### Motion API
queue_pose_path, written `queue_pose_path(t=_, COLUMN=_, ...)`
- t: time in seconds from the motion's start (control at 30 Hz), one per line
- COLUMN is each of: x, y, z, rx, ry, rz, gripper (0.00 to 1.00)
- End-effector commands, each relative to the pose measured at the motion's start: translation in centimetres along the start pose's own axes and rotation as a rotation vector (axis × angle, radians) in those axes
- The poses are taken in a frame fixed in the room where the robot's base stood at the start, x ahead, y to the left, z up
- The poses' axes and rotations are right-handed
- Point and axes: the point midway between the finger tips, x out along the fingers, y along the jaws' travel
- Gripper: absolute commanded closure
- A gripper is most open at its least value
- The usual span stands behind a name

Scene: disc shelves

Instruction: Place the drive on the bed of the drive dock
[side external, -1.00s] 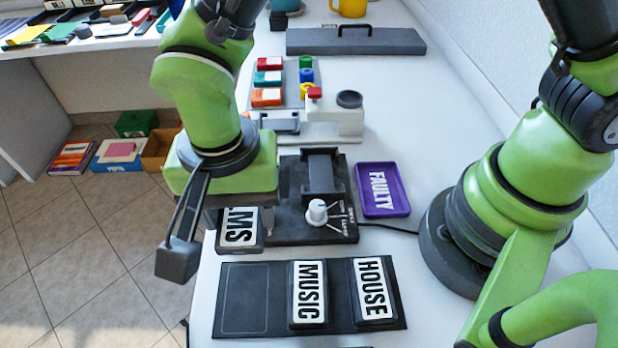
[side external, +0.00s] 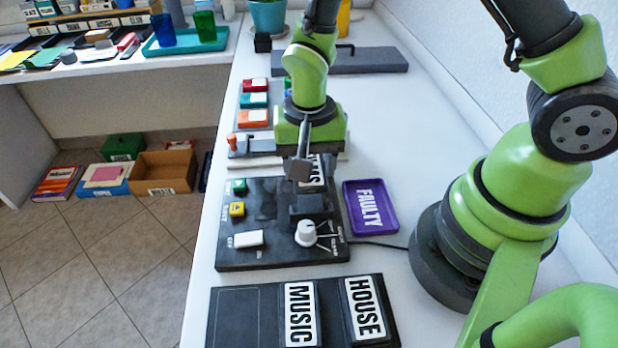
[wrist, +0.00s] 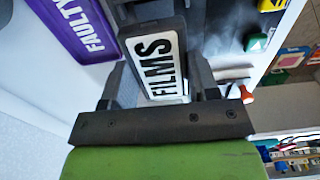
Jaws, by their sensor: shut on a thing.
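The drive, a dark block with a white FILMS label (wrist: 160,65), is between the fingers of my gripper (wrist: 158,85) in the wrist view. In the side view my gripper (side external: 305,165) is shut on it, and part of the drive (side external: 317,172) shows behind a finger, at the far end of the drive dock (side external: 270,262). The dock is a black panel with a white knob, a white switch, and green and yellow buttons. Its raised dark bed (side external: 312,206) is just nearer the camera than the drive. I cannot tell whether the drive touches it.
A purple FAULTY tray (side external: 370,206) lies right of the dock. A black rack (side external: 240,320) in front holds MUSIC (side external: 300,313) and HOUSE (side external: 365,308) drives; its left place is empty. Colored blocks (side external: 254,100) stand beyond my gripper.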

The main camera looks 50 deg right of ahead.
Motion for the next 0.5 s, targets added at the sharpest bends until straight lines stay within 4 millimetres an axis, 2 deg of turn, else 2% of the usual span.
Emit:
queue_pose_path(t=0.23, x=3.4, y=0.0, z=0.0, rx=0.0, ry=-0.001, rz=0.003, gripper=0.73)
queue_pose_path(t=0.5, x=3.9, y=0.0, z=0.0, rx=0.0, ry=0.001, rz=-0.001, gripper=0.73)
